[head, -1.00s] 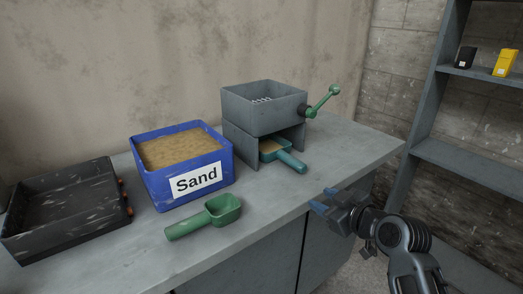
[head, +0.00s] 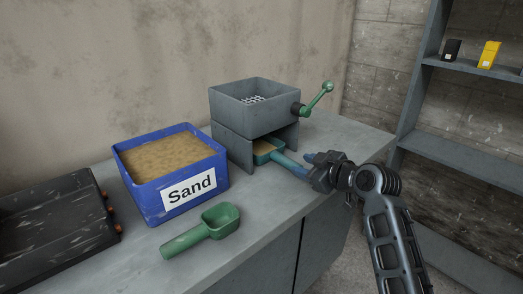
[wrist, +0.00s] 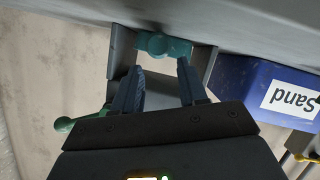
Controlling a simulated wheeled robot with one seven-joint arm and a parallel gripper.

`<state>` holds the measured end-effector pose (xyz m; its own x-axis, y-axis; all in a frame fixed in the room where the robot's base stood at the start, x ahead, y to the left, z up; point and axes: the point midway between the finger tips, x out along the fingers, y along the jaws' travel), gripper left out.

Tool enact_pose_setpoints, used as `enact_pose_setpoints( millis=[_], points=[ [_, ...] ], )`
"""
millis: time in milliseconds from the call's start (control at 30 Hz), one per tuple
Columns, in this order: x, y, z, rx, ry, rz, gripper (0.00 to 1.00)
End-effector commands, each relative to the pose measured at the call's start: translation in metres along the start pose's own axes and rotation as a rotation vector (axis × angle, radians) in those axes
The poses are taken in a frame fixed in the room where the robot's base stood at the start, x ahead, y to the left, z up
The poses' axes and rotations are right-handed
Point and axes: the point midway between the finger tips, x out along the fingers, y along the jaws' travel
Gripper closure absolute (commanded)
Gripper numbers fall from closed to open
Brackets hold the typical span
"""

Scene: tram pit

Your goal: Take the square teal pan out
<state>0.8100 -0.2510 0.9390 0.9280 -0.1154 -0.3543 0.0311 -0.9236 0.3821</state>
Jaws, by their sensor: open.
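The square teal pan (head: 262,157) sits in the open bay under the grey sifter box (head: 240,113), with some sand in it. Its handle sticks out of the bay toward the front right. My gripper (head: 296,162) is open at the handle, in front of the bay. In the wrist view, the teal handle end (wrist: 160,45) shows just beyond and between the two blue fingers of my gripper (wrist: 160,65). The fingers stand apart, one on each side. I cannot tell whether either touches the handle.
A blue bin labelled Sand (head: 170,178) stands left of the sifter. A green scoop (head: 205,230) lies in front of it. A dark tray (head: 60,220) is at far left. The sifter's green crank (head: 318,100) juts out right. A shelf rack (head: 450,150) stands at right.

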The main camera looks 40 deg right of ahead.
Motion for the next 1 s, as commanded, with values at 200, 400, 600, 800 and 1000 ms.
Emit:
enact_pose_setpoints(
  millis=[200,400,600,800,1000],
  points=[
    [0.024,-0.001,-0.002,0.000,0.000,-0.002,0.58],
    [0.052,-0.002,-0.001,0.000,0.000,-0.001,0.58],
    [0.060,-0.003,0.000,-0.001,0.000,-0.001,0.58],
    [0.060,-0.003,0.000,0.000,0.001,0.000,0.63],
    [0.060,-0.003,0.000,0.000,0.001,0.000,0.82]
  ],
)
